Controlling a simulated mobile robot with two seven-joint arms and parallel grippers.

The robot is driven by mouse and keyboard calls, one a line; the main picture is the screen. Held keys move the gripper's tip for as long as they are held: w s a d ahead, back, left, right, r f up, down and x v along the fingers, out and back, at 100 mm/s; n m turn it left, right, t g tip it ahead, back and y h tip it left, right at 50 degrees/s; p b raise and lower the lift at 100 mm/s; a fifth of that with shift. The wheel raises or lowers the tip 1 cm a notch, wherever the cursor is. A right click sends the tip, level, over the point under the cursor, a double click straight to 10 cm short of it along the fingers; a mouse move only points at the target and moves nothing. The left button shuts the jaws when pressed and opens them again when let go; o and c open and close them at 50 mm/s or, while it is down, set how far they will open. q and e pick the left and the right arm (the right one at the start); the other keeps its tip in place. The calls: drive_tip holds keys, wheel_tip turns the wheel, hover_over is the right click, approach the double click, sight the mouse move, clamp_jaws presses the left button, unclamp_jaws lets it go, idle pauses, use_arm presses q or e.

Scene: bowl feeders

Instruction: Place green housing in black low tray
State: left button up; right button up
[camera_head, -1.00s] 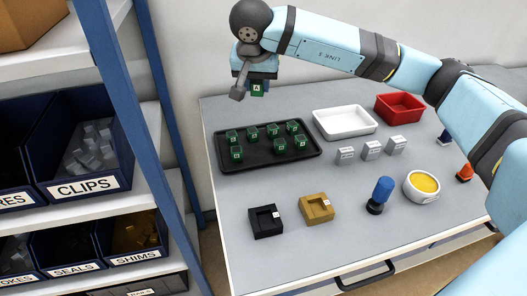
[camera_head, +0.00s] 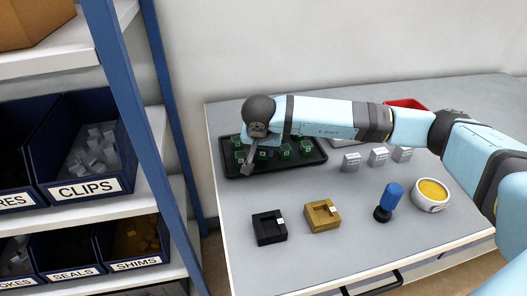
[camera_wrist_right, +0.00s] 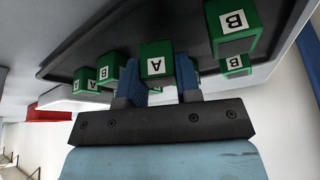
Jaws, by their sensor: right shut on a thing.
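The black low tray (camera_head: 318,152) lies at the back left of the table, with several green housings such as one near its right end (camera_head: 306,147) in it. My right gripper (camera_head: 262,152) is over the tray and hides part of it. In the right wrist view, its blue fingers are shut on a green housing marked A (camera_wrist_right: 156,62). Other housings marked A and B, such as one marked B (camera_wrist_right: 235,25), stand around it. I cannot tell whether the held housing touches the tray floor. My left gripper is not in view.
Grey blocks (camera_head: 350,162) stand right of the tray. A black fixture (camera_head: 268,228), a yellow one (camera_head: 322,216), a blue-topped stamp (camera_head: 388,200) and a yellow-filled bowl (camera_head: 431,194) are nearer the front. My arm partly hides the red bin (camera_head: 408,104). Shelves stand left.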

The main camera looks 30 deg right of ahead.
drive_tip(key=shift+f, duration=0.45)
drive_tip(key=shift+f, duration=0.2)
drive_tip(key=o, duration=0.9)
drive_tip(key=shift+r, duration=0.15)
drive_tip(key=shift+r, duration=0.2)
drive_tip(key=p+v, duration=0.1)
drive_tip(key=v, duration=1)
drive_tip(key=shift+s+r, duration=0.1)
drive_tip(key=shift+r, duration=0.25)
